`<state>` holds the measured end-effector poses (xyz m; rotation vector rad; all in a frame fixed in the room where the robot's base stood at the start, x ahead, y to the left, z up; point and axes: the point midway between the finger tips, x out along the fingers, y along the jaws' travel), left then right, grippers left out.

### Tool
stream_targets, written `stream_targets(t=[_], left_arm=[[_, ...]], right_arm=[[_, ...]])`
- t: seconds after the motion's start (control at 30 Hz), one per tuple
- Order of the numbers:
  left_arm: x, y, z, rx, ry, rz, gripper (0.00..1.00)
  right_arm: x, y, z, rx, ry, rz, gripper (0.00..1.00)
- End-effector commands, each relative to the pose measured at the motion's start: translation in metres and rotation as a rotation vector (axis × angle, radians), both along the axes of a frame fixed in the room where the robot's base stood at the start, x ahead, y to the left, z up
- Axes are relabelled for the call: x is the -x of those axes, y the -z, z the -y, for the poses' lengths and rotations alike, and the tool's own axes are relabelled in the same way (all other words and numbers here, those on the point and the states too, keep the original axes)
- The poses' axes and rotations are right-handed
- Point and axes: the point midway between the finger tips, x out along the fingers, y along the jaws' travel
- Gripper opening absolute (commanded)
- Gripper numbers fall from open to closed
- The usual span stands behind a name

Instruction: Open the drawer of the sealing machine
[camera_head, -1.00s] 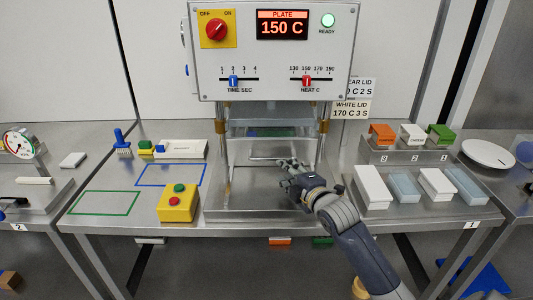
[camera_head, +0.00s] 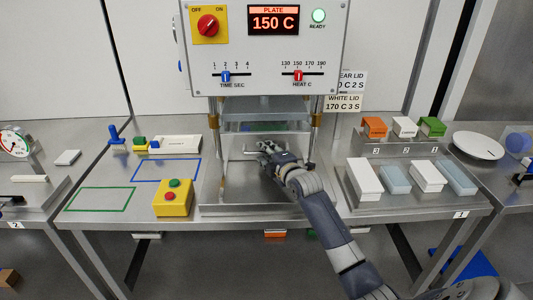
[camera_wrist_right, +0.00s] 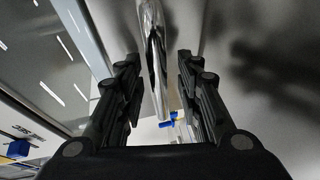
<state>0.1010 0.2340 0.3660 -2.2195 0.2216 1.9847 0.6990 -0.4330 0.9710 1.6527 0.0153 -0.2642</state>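The sealing machine (camera_head: 335,60) stands at the back middle of the table, with a red dial, a lit plate display of 150 C and a green ready light. A thin metal handle bar (camera_head: 249,152) runs across the front under its raised upper part. My right gripper (camera_head: 266,146) is at the right part of this bar and hides some of it. In the right wrist view, the right gripper (camera_wrist_right: 157,65) is open. The shiny bar (camera_wrist_right: 153,45) lies between its fingers, with gaps on both sides. My left gripper is not in view.
A yellow button box (camera_head: 173,211) stands left of the machine's base plate (camera_head: 250,209). White and clear bluish boxes sit on a tray (camera_head: 380,205) at right, below coloured blocks. The green-outlined area (camera_head: 100,188) is empty.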

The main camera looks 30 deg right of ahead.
Motion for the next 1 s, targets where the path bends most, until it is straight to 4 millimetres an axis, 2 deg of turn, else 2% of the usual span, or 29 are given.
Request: stream_targets(t=[0.27,0.4,0.43,0.77,1.0], left_arm=[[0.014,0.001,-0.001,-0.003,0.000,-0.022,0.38],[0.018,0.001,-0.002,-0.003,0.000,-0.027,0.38],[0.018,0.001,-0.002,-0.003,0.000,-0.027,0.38],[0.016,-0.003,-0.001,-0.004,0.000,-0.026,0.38],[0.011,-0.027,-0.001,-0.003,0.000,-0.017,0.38]], right_arm=[[-0.001,0.000,0.000,0.000,0.000,0.000,0.33],[-0.001,0.000,0.000,0.000,0.000,0.000,0.01],[-0.001,0.000,0.000,0.001,0.000,0.000,0.00],[0.004,0.000,-0.002,0.002,-0.001,-0.002,0.00],[0.030,-0.001,-0.019,0.001,-0.003,-0.008,0.00]])
